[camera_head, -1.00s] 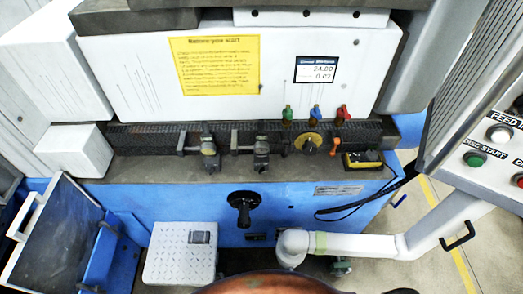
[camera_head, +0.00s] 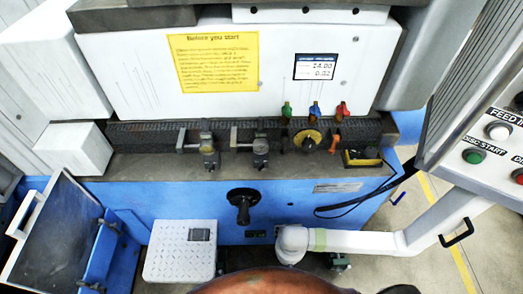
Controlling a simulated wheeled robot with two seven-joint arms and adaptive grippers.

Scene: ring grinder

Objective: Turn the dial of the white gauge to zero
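No gauge with a white round face can be made out. A small white display (camera_head: 316,67) with a black frame and two lines of digits is on the white machine front. Below it, a round yellow dial with a black centre (camera_head: 307,141) sits on the dark ledge. Its markings are too small to read. Neither of my grippers is in view.
Green (camera_head: 287,111), blue (camera_head: 315,110) and red (camera_head: 343,109) levers stand above the dial. Two metal clamp-like fittings (camera_head: 208,146) (camera_head: 261,147) are left of it. A yellow-black box (camera_head: 362,158) lies right. A button panel (camera_head: 485,150) and grey-white pipe (camera_head: 365,243) flank the right.

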